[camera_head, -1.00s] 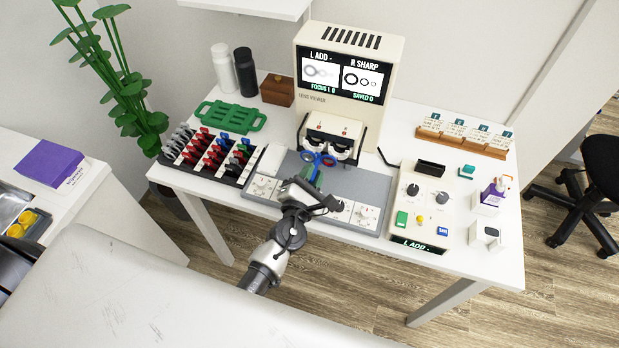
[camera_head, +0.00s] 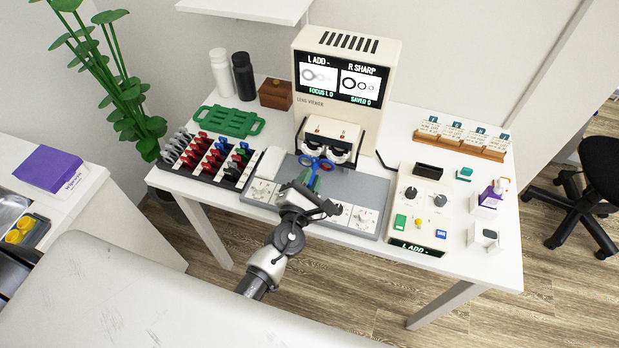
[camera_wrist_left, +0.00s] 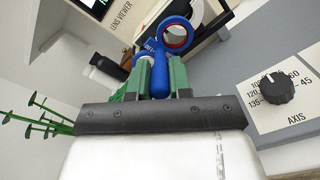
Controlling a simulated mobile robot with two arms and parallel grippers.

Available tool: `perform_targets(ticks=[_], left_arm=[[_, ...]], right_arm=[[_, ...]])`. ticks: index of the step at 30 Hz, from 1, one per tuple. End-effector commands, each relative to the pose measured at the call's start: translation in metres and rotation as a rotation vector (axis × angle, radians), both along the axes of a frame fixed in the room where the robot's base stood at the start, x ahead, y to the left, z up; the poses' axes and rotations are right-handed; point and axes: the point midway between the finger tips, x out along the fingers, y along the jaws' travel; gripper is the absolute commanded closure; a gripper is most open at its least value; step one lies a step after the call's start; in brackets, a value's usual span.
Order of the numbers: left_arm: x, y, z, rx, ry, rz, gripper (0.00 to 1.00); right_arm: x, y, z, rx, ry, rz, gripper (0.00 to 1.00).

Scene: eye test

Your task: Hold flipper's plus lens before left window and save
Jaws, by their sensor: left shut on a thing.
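The flipper (camera_head: 308,162) is blue with two rings side by side, one with red inside. My left gripper (camera_head: 312,182) is shut on its handle and holds it upright in front of the viewer's two windows (camera_head: 338,153). In the head view the rings overlap the left window; I cannot tell which lens is before it. In the left wrist view the blue handle (camera_wrist_left: 160,74) sits between green fingers (camera_wrist_left: 160,80), and the red-lined ring is nearest. The lens viewer (camera_head: 344,110) screen reads "L ADD -", "R SHARP" and "SAVED 0". The blue save button (camera_head: 441,234) is on the control box.
The control box (camera_head: 420,212) has knobs, a green button and a yellow one. A rack of red, blue and grey lenses (camera_head: 205,158) stands left of the viewer. Dials (camera_head: 355,213) lie near the gripper.

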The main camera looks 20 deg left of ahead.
Motion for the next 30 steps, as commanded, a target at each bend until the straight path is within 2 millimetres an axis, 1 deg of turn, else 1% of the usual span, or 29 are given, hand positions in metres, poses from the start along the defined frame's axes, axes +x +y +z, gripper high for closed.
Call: perform_targets(ticks=[1,5,30], left_arm=[[0.0000,0.0000,0.0001,0.000,0.000,0.000,0.96],[0.0000,0.0000,0.0001,0.000,0.000,0.000,0.96],[0.0001,-0.0001,0.0002,0.000,0.000,0.000,0.96]], right_arm=[[-0.0001,0.0001,0.0000,0.000,0.000,0.000,0.80],[-0.0002,0.0000,0.0000,0.000,0.000,0.000,1.00],[-0.0006,-0.0013,-0.0001,-0.001,0.001,0.001,1.00]])
